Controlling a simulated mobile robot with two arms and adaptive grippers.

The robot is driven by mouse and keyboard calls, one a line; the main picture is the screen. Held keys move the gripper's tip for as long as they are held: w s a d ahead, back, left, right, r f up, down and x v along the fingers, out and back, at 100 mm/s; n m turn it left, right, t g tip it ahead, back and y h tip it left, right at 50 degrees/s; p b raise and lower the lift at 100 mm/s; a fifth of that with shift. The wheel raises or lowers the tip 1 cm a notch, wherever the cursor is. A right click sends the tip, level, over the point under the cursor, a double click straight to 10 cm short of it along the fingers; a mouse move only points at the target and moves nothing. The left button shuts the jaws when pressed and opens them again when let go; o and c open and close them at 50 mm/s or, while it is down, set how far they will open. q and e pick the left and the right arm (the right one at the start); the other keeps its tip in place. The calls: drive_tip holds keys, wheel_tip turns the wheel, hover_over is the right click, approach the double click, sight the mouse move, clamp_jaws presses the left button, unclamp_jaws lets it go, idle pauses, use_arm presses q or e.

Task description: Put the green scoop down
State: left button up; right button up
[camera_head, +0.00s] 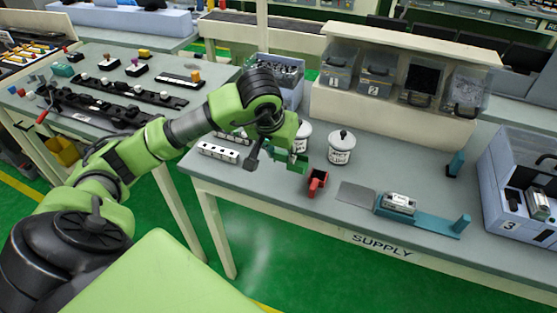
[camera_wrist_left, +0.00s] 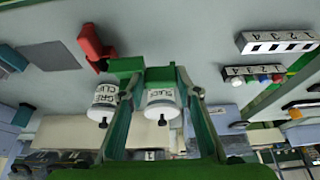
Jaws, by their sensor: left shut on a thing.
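My left gripper (camera_head: 283,146) is over the supply table (camera_head: 262,196), shut on the green scoop (camera_head: 298,163). In the left wrist view the green scoop (camera_wrist_left: 126,67) is at the tips of the fingers, partly hidden by them. I cannot tell whether it touches the table. A red scoop (camera_head: 317,182) lies on the table just right of it, also seen in the left wrist view (camera_wrist_left: 92,46). My right gripper is in neither view.
A white lidded canister (camera_head: 342,149) stands behind the red scoop, and another (camera_head: 303,137) stands behind my gripper. A white numbered strip (camera_head: 218,152) lies left. A grey plate (camera_head: 356,194) and a blue fixture (camera_head: 432,217) lie right. Bare tabletop shows near the front edge.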

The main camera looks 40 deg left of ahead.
sight(277, 160)
use_arm(q)
drive_tip(key=shift+w+a+f, duration=0.2)
drive_tip(key=shift+a+f, duration=0.25)
drive_tip(key=shift+f, duration=0.1)
drive_tip(key=shift+a+f+p, duration=0.2)
drive_tip(key=shift+f+p, duration=0.45)
drive_tip(key=shift+f, duration=0.55)
drive_tip(key=shift+w+f, duration=0.1)
drive_tip(key=shift+f, duration=0.45)
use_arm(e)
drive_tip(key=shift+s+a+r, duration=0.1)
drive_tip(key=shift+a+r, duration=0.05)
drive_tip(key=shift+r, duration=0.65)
use_arm(q)
drive_tip(key=shift+f, duration=0.15)
drive_tip(key=o, duration=1.1)
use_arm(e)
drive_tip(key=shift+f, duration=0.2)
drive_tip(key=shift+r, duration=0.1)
